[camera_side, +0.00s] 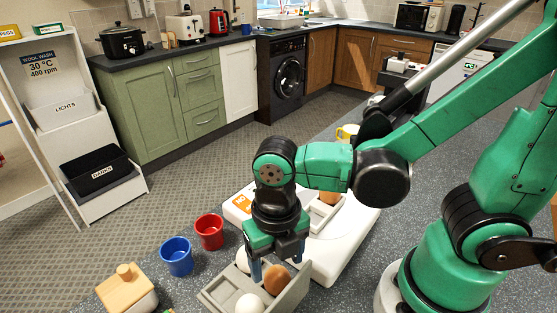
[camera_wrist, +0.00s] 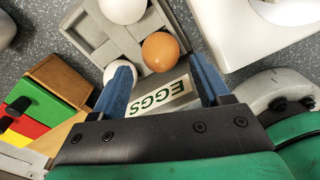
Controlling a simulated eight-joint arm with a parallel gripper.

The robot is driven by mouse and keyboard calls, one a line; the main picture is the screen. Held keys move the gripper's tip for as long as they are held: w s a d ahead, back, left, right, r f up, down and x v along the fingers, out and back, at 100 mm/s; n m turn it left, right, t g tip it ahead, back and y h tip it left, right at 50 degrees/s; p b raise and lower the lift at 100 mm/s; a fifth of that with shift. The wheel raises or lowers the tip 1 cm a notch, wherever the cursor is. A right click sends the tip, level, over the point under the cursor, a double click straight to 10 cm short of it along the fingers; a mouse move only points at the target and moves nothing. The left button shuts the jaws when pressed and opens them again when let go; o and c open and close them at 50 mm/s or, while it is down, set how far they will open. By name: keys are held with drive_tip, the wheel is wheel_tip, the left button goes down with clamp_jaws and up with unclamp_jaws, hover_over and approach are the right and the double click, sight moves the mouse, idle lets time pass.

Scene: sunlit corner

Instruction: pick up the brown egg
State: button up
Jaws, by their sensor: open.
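The brown egg (camera_side: 277,279) sits in a grey egg tray (camera_side: 292,297) beside white eggs (camera_side: 249,304). In the wrist view, the brown egg (camera_wrist: 160,52) lies near the tray's (camera_wrist: 92,30) edge marked EGGS, with a white egg (camera_wrist: 123,8) beyond it. Another white egg is partly hidden by the left finger. My gripper (camera_side: 277,268) points down at the tray, its blue fingers apart. In the wrist view, my gripper (camera_wrist: 160,62) is open, with a fingertip to each side of the brown egg in the picture. I cannot tell whether they touch it.
A blue cup (camera_side: 177,257) and a red cup (camera_side: 209,233) stand left of the tray. A wooden box (camera_side: 126,292) is at lower left. A white appliance (camera_side: 350,245) is close behind the tray, with a brown object in a small tray on it.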

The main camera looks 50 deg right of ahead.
sight(277, 270)
drive_tip(key=shift+f, duration=1.8)
drive_tip(key=c, duration=0.6)
